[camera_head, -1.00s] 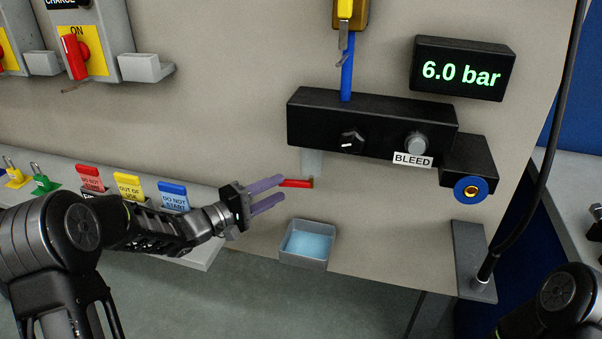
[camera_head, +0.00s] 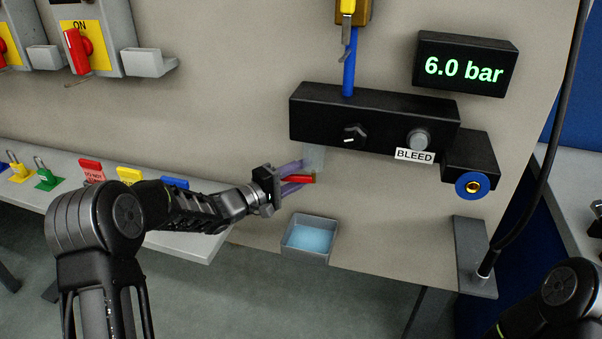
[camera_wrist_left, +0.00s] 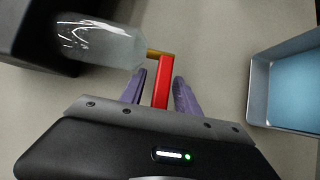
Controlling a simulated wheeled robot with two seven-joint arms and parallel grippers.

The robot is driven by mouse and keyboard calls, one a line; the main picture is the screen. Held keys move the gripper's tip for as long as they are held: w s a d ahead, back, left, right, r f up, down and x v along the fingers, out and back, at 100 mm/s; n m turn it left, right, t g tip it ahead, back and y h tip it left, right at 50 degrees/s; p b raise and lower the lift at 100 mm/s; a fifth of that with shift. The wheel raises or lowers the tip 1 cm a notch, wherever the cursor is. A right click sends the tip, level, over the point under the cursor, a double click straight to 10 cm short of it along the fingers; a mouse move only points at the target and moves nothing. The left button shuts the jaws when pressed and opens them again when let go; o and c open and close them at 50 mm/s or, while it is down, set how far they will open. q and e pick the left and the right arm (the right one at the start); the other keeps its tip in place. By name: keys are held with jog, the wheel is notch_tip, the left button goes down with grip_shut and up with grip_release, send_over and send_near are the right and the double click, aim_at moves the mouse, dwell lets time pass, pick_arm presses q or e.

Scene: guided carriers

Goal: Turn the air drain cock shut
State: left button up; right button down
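The drain cock's red lever (camera_head: 298,179) sits below a clear bowl (camera_head: 314,157) under the black air unit (camera_head: 370,122). In the left wrist view the red lever (camera_wrist_left: 162,82) joins a brass stem (camera_wrist_left: 158,54) at the tip of the clear bowl (camera_wrist_left: 100,42). My left gripper (camera_head: 294,178) is open, its purple fingers on either side of the lever. My right gripper is out of view.
A grey tray with blue inside (camera_head: 308,240) is fixed below the cock. The display (camera_head: 465,64) reads 6.0 bar. A knob labelled BLEED (camera_head: 418,139) and a blue-ringed port (camera_head: 472,187) are to the right. A shelf with padlocks and tags (camera_head: 90,172) is at left.

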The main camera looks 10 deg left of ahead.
pick_arm(q)
grip_shut()
dwell(0.3)
dwell(1.1)
